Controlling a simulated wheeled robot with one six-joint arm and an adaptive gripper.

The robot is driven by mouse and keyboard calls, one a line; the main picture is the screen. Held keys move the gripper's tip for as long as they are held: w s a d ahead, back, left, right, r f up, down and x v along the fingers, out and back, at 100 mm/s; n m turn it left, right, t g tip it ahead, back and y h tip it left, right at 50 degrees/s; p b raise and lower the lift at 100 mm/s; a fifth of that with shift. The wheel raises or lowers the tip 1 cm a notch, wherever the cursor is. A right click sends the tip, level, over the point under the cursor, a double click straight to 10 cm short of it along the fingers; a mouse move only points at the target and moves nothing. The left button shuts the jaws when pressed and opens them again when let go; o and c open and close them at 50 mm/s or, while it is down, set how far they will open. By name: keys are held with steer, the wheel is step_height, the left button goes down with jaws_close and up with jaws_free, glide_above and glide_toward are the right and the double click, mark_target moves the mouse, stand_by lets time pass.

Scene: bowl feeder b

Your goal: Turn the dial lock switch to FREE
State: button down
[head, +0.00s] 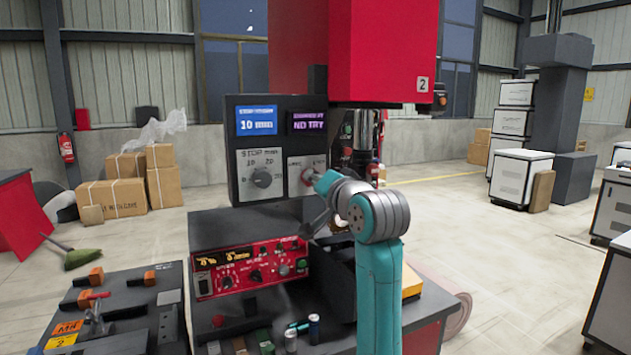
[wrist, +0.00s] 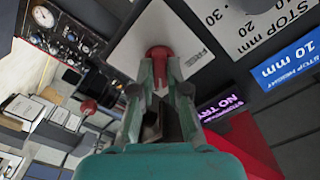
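The dial lock switch is a red knob (wrist: 158,51) on a pale plate; the word FREE is readable beside it in the wrist view. In the head view its plate (head: 293,187) is on the dark panel, right of the STOP mm dial (head: 262,178). My gripper (wrist: 160,68) is at the knob, one fingertip on each side, with no clear gap showing; it looks shut on the knob. In the head view my gripper (head: 322,181) partly covers the plate. Which way the knob points is hard to tell.
Above the dial are a blue 10 mm display (head: 256,121) and a purple NO TRY display (head: 307,121). A red control box (head: 250,268) sits below. A red machine head (head: 375,50) overhangs at the right. Small cylinders (head: 314,328) stand in front.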

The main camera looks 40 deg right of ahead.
stand_by(0.3)
steer(key=shift+n, duration=8.9)
steer(key=c, duration=1.2)
jaws_free()
steer(key=shift+o, duration=0.2)
